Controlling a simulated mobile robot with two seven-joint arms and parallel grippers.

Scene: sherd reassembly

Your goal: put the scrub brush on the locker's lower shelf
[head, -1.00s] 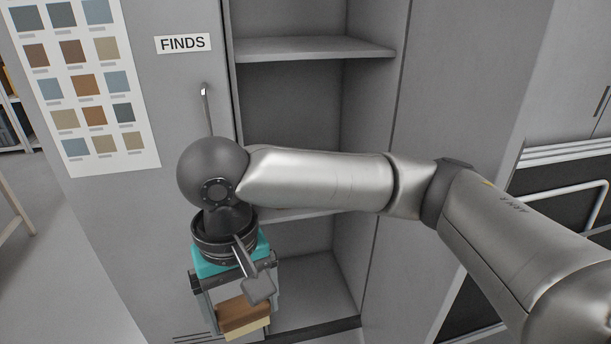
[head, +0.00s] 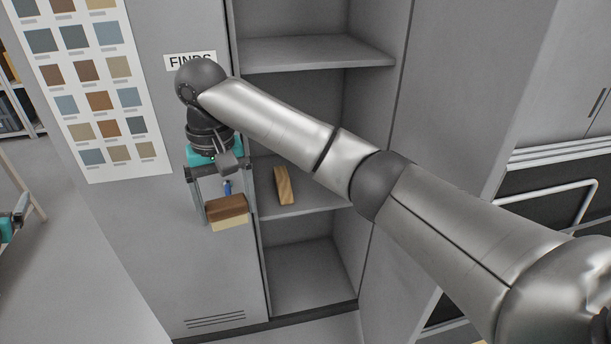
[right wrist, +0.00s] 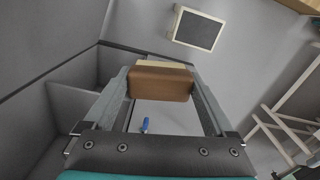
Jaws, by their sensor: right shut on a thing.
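The scrub brush, a brown wooden block (head: 226,207) with pale bristles below, is held between the fingers of my right gripper (head: 225,210). In the right wrist view the brush (right wrist: 160,83) spans both fingertips. The gripper hangs fingers down in front of the grey panel, just left of the locker's opening. The locker's inside shows an upper shelf (head: 315,52), a lower shelf (head: 315,200) and a floor (head: 310,275). My right forearm hides part of the space above the lower shelf. A bit of my left gripper (head: 14,218) shows at the left edge; its jaws are unclear.
A wooden block (head: 284,185) lies on the lower shelf, towards its left. A small blue item (head: 227,187) shows between my right fingers; its place is unclear. The locker floor looks bare. A FINDS label (head: 180,61) and a colour chart (head: 85,90) are on the left panel.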

